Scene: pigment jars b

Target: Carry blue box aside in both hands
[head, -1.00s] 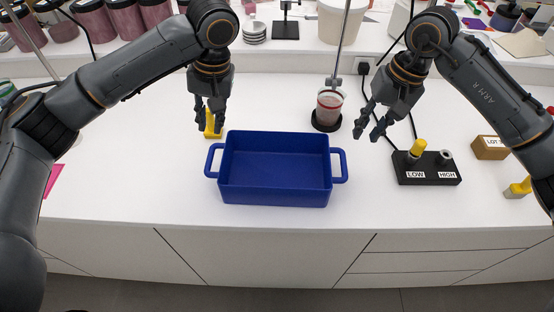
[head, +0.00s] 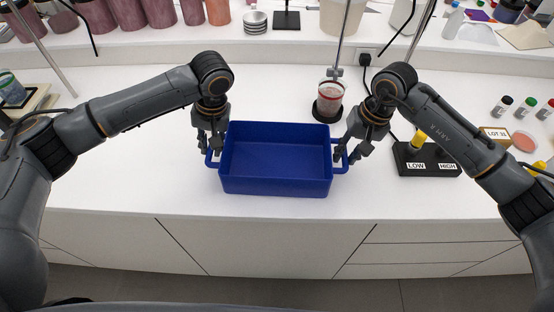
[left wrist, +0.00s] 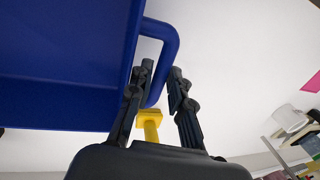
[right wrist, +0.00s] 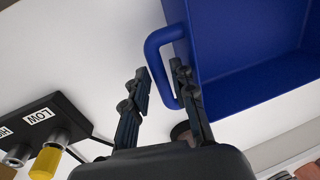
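The blue box (head: 275,185) is an empty open tray with a loop handle on each short side, standing on the white bench. My left gripper (head: 211,155) is at its left handle (head: 212,159). In the left wrist view the fingers (left wrist: 158,75) are open, one on each side of the handle bar (left wrist: 170,50). My right gripper (head: 348,158) is at the right handle (head: 341,168). In the right wrist view its fingers (right wrist: 158,75) are open, with the handle bar (right wrist: 152,58) between them. Neither gripper is closed on its handle.
A beaker of reddish liquid (head: 330,97) on a black stand is just behind the box. A black LOW/HIGH block (head: 430,168) with a yellow-topped piece stands to the right. The bench front edge is near the box; bare bench lies to the left (head: 130,170).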

